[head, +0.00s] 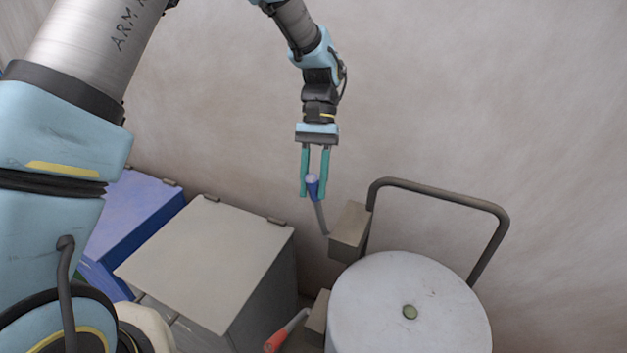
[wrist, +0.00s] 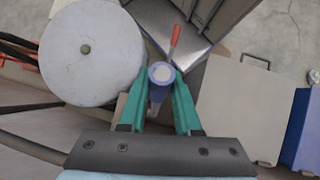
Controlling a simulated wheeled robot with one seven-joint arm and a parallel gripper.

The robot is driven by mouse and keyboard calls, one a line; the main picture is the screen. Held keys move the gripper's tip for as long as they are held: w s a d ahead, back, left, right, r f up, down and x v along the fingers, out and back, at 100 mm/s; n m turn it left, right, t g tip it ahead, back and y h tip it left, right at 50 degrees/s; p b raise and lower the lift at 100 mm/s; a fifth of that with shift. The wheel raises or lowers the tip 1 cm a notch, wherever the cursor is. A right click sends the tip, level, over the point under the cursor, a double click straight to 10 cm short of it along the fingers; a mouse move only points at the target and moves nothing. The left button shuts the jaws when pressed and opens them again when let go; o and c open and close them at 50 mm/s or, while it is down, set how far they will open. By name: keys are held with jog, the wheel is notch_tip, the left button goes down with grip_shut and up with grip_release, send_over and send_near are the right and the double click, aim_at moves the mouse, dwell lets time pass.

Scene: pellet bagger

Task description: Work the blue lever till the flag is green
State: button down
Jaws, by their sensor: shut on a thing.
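The blue lever (head: 313,188) has a blue grip on a grey rod that runs down to a tan box on the machine. My gripper (head: 314,190) points down with its two green fingers on either side of the blue grip, shut on it. In the wrist view the round end of the blue lever (wrist: 161,73) shows between the fingertips of my gripper (wrist: 162,82). A second lever with a red grip (head: 277,341) stands lower down; it also shows in the wrist view (wrist: 175,37). I see no flag in either view.
A round pale drum top (head: 400,310) with a bent brown rail (head: 440,192) stands right of the lever. A grey lidded bin (head: 215,255) and a blue bin (head: 130,212) stand to the left. The wall is close behind.

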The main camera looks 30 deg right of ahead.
jog(key=c, duration=0.6)
grip_release()
jog(key=b+v, duration=0.3)
jog(key=v, duration=0.7)
jog(key=shift+d+r, duration=0.2)
jog(key=shift+r, duration=0.15)
jog(key=shift+w, duration=0.1)
